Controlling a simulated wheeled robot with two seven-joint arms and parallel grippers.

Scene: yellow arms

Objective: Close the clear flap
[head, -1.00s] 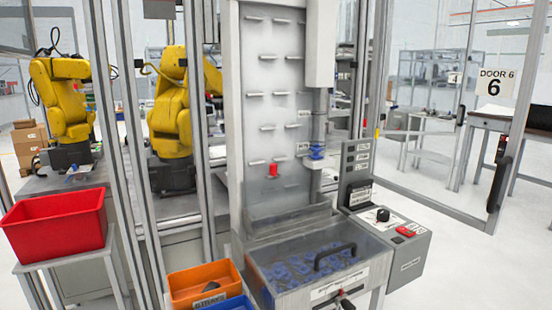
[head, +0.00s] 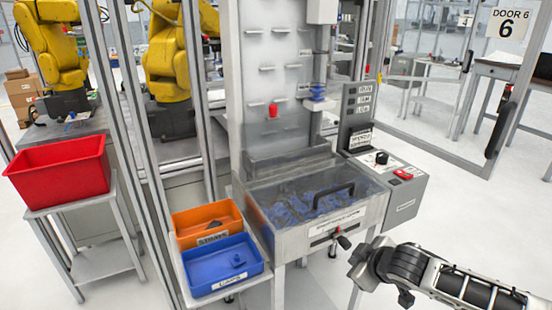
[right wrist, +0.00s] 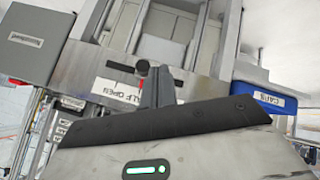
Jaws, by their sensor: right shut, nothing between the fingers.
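The clear flap (head: 290,192) is a see-through panel with a black bar handle (head: 334,197). In the head view it lies over the metal box of blue parts; I cannot tell whether it sits fully down. My right gripper (head: 358,262) is right of and below that lever, apart from the box. In the right wrist view its fingers (right wrist: 158,86) are together and empty, pointing toward the box front and a label ending in "OPEN" (right wrist: 122,90). My left gripper is not in view.
An orange bin (head: 205,222) and a blue bin (head: 222,265) stand left of the box. A control box (head: 400,190) with a knob and red button is on its right. A red bin (head: 60,168) stands further left. Metal posts flank the station; floor at front right is clear.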

